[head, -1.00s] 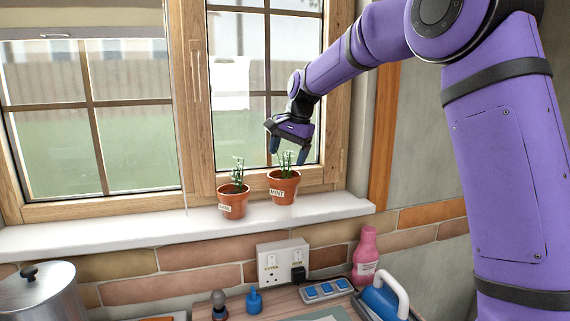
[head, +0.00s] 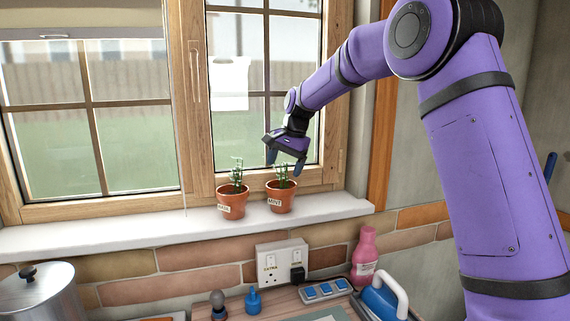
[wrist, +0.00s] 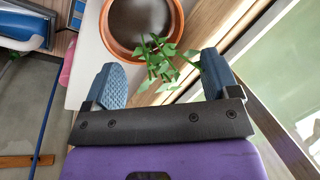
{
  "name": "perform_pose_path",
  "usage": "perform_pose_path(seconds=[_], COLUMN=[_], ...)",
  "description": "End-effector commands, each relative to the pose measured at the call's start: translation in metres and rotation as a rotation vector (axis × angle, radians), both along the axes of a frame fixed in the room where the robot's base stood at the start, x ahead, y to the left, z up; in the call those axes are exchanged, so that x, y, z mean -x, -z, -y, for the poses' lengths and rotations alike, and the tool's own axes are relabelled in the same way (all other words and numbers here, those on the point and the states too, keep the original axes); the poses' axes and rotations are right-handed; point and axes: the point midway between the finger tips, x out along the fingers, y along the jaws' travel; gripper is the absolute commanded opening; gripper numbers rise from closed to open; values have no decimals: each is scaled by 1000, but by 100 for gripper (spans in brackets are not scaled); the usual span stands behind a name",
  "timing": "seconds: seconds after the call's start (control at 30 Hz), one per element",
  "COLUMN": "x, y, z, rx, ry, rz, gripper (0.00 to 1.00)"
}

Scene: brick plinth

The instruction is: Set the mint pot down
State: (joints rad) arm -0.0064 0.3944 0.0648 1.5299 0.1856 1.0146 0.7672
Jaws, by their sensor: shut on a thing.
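The mint pot (head: 281,199) is a terracotta pot with a green plant and a MINT label. It is nearly upright over the white window sill (head: 331,208), its base at or very near the surface; I cannot tell whether it touches. In the wrist view my gripper's blue fingers (wrist: 160,78) stand on either side of the green leaves. The mint pot's round rim and dark soil (wrist: 141,25) show beyond them, partly cut off by the frame.
A second labelled terracotta pot (head: 233,201) stands close on the left. The window (head: 264,110) is right behind. The sill is clear to the right. Below are a socket (head: 282,262), a pink bottle (head: 365,257), an iron (head: 384,298) and a metal pan (head: 38,296).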

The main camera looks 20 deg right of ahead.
Motion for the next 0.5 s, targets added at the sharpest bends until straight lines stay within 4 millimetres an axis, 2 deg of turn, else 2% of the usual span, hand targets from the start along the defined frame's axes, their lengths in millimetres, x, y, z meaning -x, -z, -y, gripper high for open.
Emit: perform_pose_path(seconds=[0.03, 0.1, 0.37, 0.5], x=[0, 0, 0, 1], y=[1, 1, -1, -13], z=[0, 0, 0, 2], rx=[0, 0, 0, 0], ry=[0, 0, 0, 1], rz=[0, 0, 0, 3], gripper=[84, 100, 100, 100])
